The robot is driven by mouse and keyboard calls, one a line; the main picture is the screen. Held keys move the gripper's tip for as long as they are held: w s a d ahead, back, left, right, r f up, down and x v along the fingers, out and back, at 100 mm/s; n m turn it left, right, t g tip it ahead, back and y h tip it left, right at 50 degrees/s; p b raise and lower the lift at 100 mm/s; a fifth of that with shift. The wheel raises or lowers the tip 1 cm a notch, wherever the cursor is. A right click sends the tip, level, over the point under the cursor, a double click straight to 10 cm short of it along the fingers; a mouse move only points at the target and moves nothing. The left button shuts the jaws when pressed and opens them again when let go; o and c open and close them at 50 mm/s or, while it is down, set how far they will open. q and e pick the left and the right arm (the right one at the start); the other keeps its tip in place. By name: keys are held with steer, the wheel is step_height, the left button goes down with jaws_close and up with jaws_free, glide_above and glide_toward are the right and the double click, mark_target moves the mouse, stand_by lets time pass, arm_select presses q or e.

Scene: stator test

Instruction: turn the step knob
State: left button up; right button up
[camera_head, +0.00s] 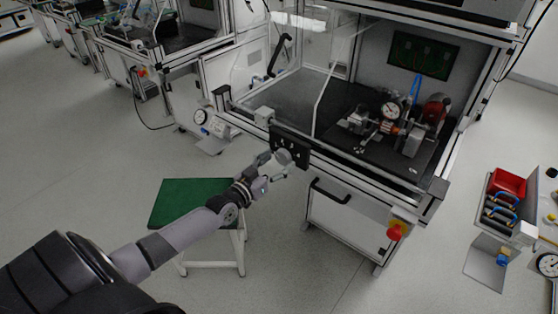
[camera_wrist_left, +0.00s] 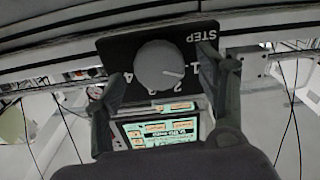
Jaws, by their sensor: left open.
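The step knob (camera_wrist_left: 159,67) is a round grey knob on a dark panel (camera_wrist_left: 205,36) marked STEP, with numbers around the dial. In the left wrist view it sits between the two open fingers of my left gripper (camera_wrist_left: 172,84), with a visible gap on each side. In the head view my left gripper (camera_head: 277,165) is at the knob (camera_head: 284,156) on the front edge of the workbench. A lit screen (camera_wrist_left: 158,132) shows below the knob in the wrist view, partly hidden by the gripper. My right gripper is not in view.
The workbench (camera_head: 330,160) carries a test rig with a dial gauge (camera_head: 390,110) and a red part (camera_head: 436,108). A drawer handle (camera_head: 330,192) and a red emergency button (camera_head: 394,232) are on its front. A green-topped stool (camera_head: 185,200) stands under my left arm.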

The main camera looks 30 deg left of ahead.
arm_select(q)
steer(key=shift+w, duration=0.55)
steer(key=shift+c, duration=0.5)
steer(key=c, duration=1)
